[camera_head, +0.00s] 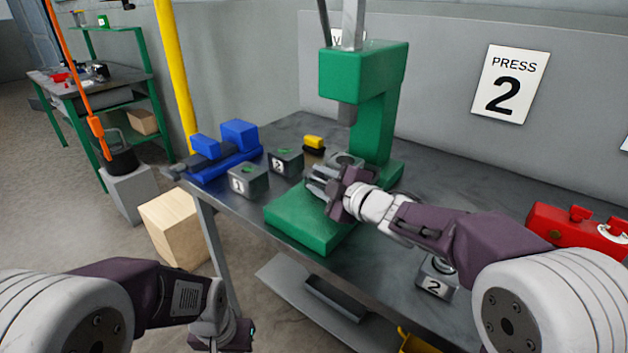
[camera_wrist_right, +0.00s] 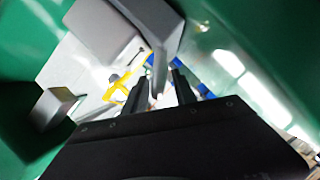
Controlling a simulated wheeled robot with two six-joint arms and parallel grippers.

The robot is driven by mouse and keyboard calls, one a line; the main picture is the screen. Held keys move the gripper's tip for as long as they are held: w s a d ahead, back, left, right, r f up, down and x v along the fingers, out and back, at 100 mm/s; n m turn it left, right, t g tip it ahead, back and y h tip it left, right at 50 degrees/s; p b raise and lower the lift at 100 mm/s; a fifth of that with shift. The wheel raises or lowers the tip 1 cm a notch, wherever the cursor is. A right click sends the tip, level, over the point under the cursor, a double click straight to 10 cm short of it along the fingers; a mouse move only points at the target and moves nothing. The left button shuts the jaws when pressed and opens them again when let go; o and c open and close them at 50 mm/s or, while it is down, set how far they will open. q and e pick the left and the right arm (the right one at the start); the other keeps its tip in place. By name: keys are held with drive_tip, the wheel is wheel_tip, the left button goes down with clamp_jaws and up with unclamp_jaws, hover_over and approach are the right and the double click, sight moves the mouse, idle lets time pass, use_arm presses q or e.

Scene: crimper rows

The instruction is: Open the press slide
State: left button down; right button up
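The green press (camera_head: 365,110) stands on the bench, with its green base (camera_head: 305,222) toward me and a grey ram (camera_head: 347,114) above. A grey block with a round top (camera_head: 345,160) sits on the base under the ram, partly hidden by my gripper; I take it as the slide. My right gripper (camera_head: 318,183) is at this block's near side. In the right wrist view its two dark fingers (camera_wrist_right: 160,92) are apart, with a grey edge (camera_wrist_right: 165,60) showing between and beyond them; contact is unclear. My left gripper (camera_head: 228,340) is low at the bottom edge, its fingers barely visible.
Blocks marked 2 (camera_head: 286,162) and another (camera_head: 249,180) stand left of the press, beside a blue vise-like fixture (camera_head: 222,155) and a yellow-black piece (camera_head: 314,143). Another numbered block (camera_head: 437,275) and a red fixture (camera_head: 575,230) are at right.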

drive_tip(key=shift+x, duration=1)
drive_tip(key=shift+r, duration=0.1)
clamp_jaws()
idle(0.6)
